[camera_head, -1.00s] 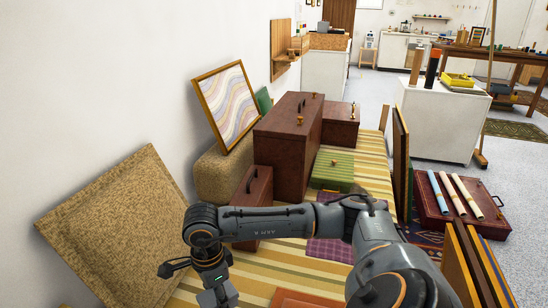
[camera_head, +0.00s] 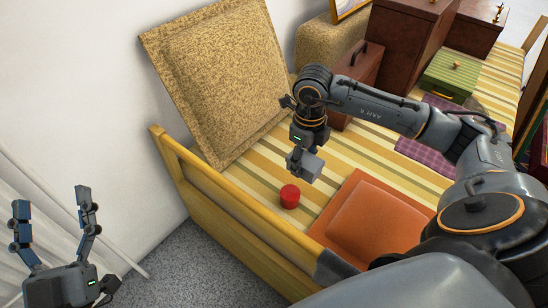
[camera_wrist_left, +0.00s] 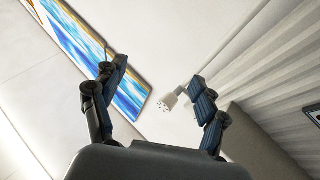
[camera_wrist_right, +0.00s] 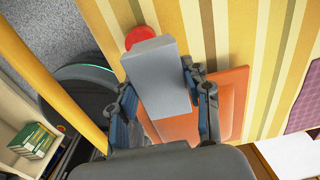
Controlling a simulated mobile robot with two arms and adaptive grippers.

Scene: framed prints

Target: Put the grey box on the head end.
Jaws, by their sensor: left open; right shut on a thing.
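The grey box (camera_head: 311,168) is a small plain block in my right gripper (camera_head: 302,155), which is shut on it and holds it above the striped bed (camera_head: 362,150). In the right wrist view the box (camera_wrist_right: 161,78) sits between the fingers. A red round object (camera_head: 290,196) is on the bed just below the box; in the right wrist view the box's far end partly covers it (camera_wrist_right: 138,37). A yellow wooden board (camera_head: 215,195) closes the bed's near end. No label marks the head end. My left gripper (camera_head: 52,203) is open and empty, off the bed at left.
An orange cushion (camera_head: 375,218) lies on the bed right of the red object. A tan cushion (camera_head: 222,75) leans on the wall. Brown cases (camera_head: 400,35), a green striped box (camera_head: 449,76) and a purple cloth (camera_head: 425,152) are further along.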

